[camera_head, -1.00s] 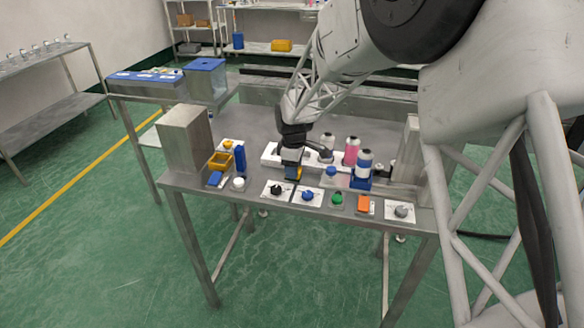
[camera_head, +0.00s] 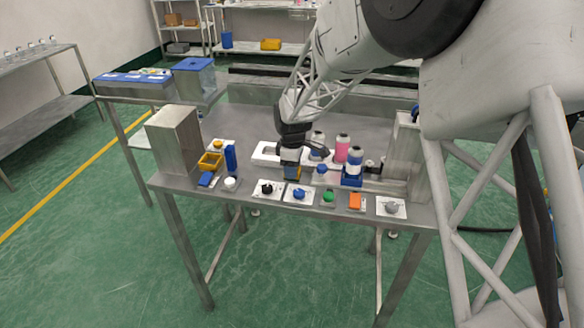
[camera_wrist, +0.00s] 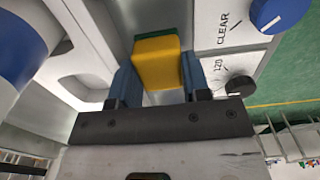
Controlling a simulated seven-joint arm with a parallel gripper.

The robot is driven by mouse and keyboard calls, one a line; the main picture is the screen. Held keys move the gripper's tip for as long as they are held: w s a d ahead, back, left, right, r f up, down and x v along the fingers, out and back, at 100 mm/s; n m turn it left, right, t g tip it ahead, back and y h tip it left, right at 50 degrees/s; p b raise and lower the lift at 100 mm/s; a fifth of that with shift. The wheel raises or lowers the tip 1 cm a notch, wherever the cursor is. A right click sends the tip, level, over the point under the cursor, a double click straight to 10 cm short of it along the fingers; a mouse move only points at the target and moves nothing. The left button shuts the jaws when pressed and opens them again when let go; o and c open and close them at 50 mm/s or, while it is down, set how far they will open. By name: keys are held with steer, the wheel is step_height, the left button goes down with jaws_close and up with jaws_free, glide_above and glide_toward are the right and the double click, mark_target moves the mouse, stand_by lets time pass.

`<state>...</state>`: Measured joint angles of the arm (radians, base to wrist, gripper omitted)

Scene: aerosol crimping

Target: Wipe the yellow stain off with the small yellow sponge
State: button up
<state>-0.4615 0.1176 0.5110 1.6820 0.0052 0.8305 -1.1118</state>
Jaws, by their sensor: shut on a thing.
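The small yellow sponge (camera_wrist: 156,62), with a green edge along its far side, is between the two blue fingers of my gripper (camera_wrist: 158,82) in the wrist view. The gripper is shut on it. In the head view my gripper (camera_head: 291,174) points down low over the table, behind the black-knob and blue-knob panels. Whether the sponge touches the tabletop I cannot tell. I cannot make out the yellow stain in either view; the sponge, fingers or arm may hide it.
The black knob (camera_head: 266,188), blue knob (camera_head: 298,194), green button (camera_head: 328,197) and orange switch (camera_head: 355,201) line the front edge. Bottles, including a pink one (camera_head: 341,149), stand right of my gripper. A yellow bin (camera_head: 211,162) and blue cylinder (camera_head: 230,158) stand left.

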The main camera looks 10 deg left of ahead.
mark_target(274, 175)
steer(key=shift+a, duration=0.1)
steer(key=shift+a, duration=1.45)
steer(key=shift+a, duration=0.2)
steer(key=shift+a+f, duration=0.15)
steer(key=shift+a, duration=0.8)
steer(key=shift+a+f, duration=0.1)
steer(key=shift+a, duration=0.25)
steer(key=shift+s, duration=0.1)
steer(key=shift+r, duration=3.1)
